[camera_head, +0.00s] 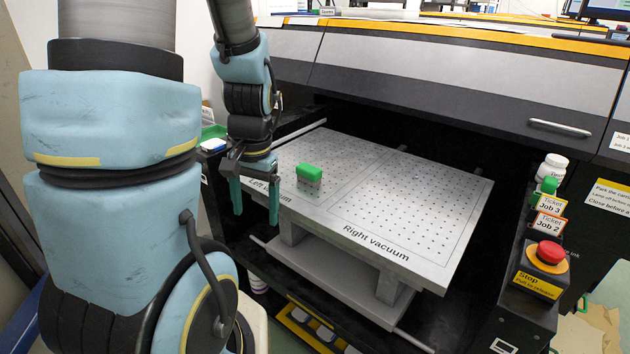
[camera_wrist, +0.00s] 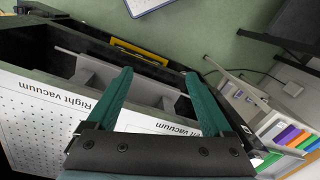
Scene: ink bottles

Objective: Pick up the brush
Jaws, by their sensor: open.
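The brush (camera_head: 309,174), a small block with a green top and a grey lower part, sits on the white perforated vacuum table (camera_head: 440,205), on the left half near the middle of that half. My gripper (camera_head: 255,213) points down at the table's left front edge, to the left of the brush and apart from it. Its two teal fingers are spread with nothing between them. In the wrist view my gripper (camera_wrist: 158,74) is also open and empty, over the table's edge and the floor. The brush does not show in the wrist view.
A green tray (camera_head: 213,132) with a blue and white item lies behind my gripper. A red stop button (camera_head: 551,252), job tickets (camera_head: 549,226) and a white bottle (camera_head: 552,168) stand at the right. The machine's hood (camera_head: 440,65) overhangs the table's back. The table's right half is clear.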

